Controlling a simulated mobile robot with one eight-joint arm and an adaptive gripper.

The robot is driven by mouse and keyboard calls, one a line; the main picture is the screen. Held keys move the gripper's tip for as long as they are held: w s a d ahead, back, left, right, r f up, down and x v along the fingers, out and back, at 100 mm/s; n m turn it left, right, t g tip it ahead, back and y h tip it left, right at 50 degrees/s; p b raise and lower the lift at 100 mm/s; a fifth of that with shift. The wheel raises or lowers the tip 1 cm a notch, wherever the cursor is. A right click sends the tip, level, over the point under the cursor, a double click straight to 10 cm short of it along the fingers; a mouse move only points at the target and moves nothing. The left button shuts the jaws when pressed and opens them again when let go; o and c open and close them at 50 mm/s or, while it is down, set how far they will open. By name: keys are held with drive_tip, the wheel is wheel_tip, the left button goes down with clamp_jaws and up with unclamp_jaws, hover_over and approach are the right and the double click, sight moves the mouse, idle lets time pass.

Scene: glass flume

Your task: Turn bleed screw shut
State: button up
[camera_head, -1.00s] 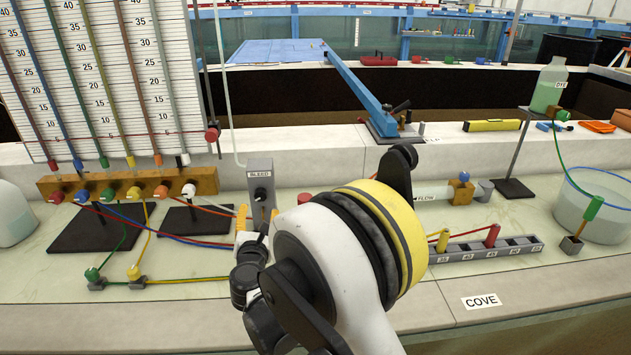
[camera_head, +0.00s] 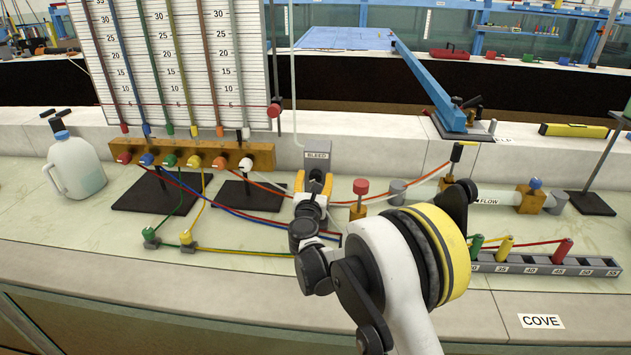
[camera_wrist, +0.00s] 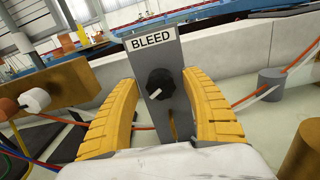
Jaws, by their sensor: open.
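The bleed screw is a black round knob (camera_wrist: 160,84) with a white pointer mark, on the front of a grey upright post (camera_wrist: 156,52) labelled BLEED. In the wrist view my gripper (camera_wrist: 158,90) is open, its yellow fingers to the left and right of the post and knob, with visible gaps. The pointer slants down to the left. In the head view the post (camera_head: 317,155) shows above my gripper (camera_head: 314,184), which hides the knob. Whether the fingertips reach past the knob is hard to tell.
A wooden manifold (camera_head: 190,156) with coloured knobs stands left of the post, hoses running from it. A red-topped fitting (camera_head: 360,188) and a grey cylinder (camera_head: 397,191) stand to the right. A jug (camera_head: 75,166) sits far left. The bench front is mostly clear.

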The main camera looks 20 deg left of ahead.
drive_tip(key=c, duration=1.2)
